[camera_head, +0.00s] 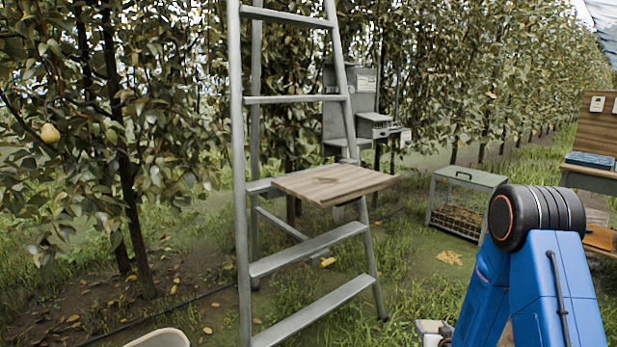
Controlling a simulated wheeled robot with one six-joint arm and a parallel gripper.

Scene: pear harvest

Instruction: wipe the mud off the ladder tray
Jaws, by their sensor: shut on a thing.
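The ladder tray (345,187) is a wooden board set on the grey metal ladder (240,190) at mid height, in the middle of the view. Its top shows brown grain with slightly darker patches; I cannot tell mud from wood at this size. Nothing stands on the tray. My blue arm with a black joint is at the lower right, apart from the ladder. My gripper is out of the frame or hidden behind the arm, so neither its jaws nor anything in them shows. No cloth is visible.
A pear (50,133) hangs on the left. Behind the ladder is a grey cabinet (338,105). A mesh-sided crate (466,203) stands on the grass to the right. A table (592,180) bears a blue item (590,160) at the right edge. Grass lies open between ladder and crate.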

